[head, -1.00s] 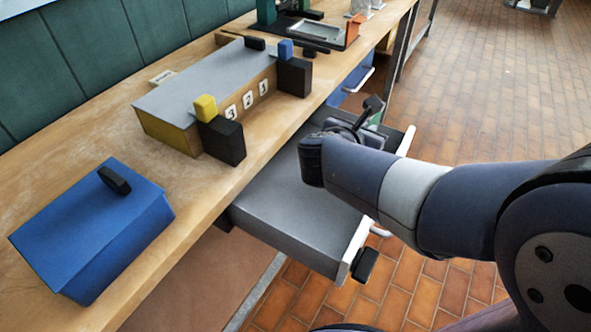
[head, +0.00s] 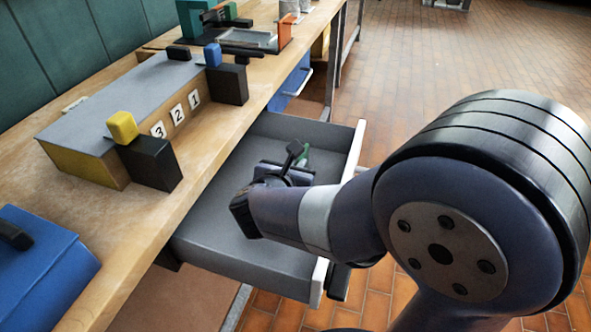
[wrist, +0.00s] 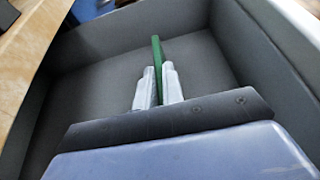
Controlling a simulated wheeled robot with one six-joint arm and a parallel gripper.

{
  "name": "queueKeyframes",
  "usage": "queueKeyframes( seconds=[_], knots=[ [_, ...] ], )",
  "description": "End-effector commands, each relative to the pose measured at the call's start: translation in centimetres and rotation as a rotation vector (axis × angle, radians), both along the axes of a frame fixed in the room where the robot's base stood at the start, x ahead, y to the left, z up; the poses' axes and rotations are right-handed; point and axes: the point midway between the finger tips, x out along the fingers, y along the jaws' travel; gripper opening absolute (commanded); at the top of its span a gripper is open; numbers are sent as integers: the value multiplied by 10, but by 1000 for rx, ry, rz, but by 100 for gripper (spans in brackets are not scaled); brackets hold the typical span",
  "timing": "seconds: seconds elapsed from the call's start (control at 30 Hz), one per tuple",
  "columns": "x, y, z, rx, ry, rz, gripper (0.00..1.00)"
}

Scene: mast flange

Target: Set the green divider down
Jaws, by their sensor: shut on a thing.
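My gripper (wrist: 158,88) is shut on the green divider (wrist: 157,52), a thin upright strip between its two pale fingers in the wrist view. Divider and fingers are over the inside of the open grey drawer (wrist: 95,80). I cannot tell whether the divider's lower edge touches the drawer floor. In the head view the drawer (head: 220,235) sticks out from under the bench, and a small part of the green divider (head: 304,157) shows beyond my wrist, which hides much of the gripper.
On the wooden bench (head: 215,135) stand a grey-topped yellow box (head: 120,110) with cards 3, 2, 1, two black blocks with yellow and blue tops, and a blue box (head: 40,265). The drawer's white-edged front (head: 345,180) and side walls bound the space around my gripper.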

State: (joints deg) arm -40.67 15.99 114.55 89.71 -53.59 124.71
Motion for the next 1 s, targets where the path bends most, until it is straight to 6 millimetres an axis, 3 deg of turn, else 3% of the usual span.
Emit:
queueKeyframes(
  seconds=[0.4, 0.43, 0.7, 1.0],
  knots=[
    [0, 0, -6, 1, -1, 0, 0],
    [0, 0, -6, 1, -1, 0, 9],
    [0, 0, -5, 1, 0, 0, 30],
    [0, 0, -2, 1, 0, 0, 30]
  ],
)
